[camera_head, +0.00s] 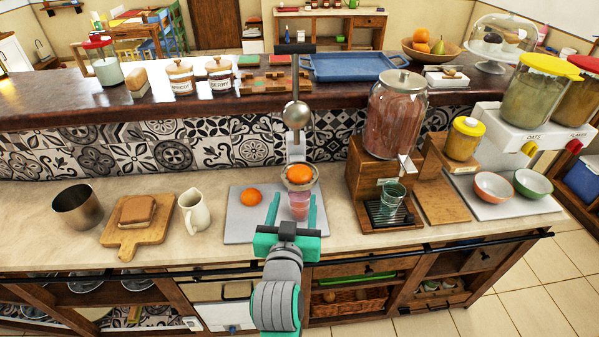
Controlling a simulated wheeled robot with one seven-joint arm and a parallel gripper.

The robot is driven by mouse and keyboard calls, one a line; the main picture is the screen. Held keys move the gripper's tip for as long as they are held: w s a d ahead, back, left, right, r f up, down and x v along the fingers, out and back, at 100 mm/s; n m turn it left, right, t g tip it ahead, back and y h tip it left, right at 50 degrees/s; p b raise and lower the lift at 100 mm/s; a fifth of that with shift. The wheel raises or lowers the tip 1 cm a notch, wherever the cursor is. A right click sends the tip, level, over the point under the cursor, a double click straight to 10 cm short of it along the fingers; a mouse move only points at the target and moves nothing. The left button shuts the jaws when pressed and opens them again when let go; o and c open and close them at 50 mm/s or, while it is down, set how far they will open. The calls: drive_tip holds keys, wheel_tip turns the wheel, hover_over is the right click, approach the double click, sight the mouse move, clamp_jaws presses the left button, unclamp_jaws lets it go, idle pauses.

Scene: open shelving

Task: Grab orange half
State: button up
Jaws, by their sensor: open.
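One orange half (251,197) lies on the left part of a grey board (240,228) on the lower counter. Another orange half (299,173) sits in the round metal cup of an upright juicer (296,115), under its ball-shaped press. A clear pinkish glass (299,207) stands below that cup. My gripper (293,204) is open, with its two teal fingers pointing away over the board. In this view the fingers appear on either side of the glass; I cannot tell their height or whether they touch it. The left finger is right of the orange half on the board.
Left of the board stand a white jug (194,212), a wooden board (140,234) with bread and a metal cup (77,208). A wooden dispenser (366,185) stands close on the right. The raised counter (220,104) behind holds jars and a blue tray (352,67).

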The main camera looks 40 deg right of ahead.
sight(299, 174)
drive_tip(key=x, duration=0.5)
drive_tip(key=shift+w+d+r, duration=0.1)
drive_tip(key=shift+d, duration=0.2)
drive_tip(key=shift+r+x, duration=0.2)
drive_tip(key=shift+x, duration=1.1)
drive_tip(key=shift+r+x, duration=0.25)
drive_tip(key=shift+x, duration=1.1)
drive_tip(key=shift+w+a+f, duration=0.1)
drive_tip(key=shift+c, duration=0.3)
drive_tip(key=c, duration=0.7)
